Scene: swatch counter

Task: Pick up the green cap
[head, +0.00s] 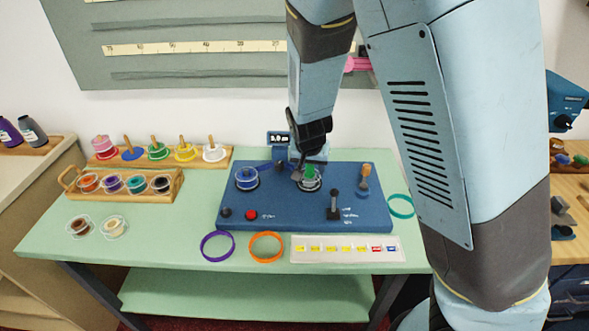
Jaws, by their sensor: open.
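A small green piece (311,171), which looks like the green cap, sits on a round pale holder (309,185) on the blue panel (285,213). My gripper (306,174) reaches down from above, open, with its fingertips right at the green piece. My gripper partly hides the piece and the holder's back. I cannot tell whether the fingers touch it.
A round blue item (246,178) sits at the panel's left, with an upright black lever (334,204) and an orange-topped knob (365,178) at the right. Purple (203,252) and orange (266,259) rings lie in front. A wooden rack (125,205) stands left.

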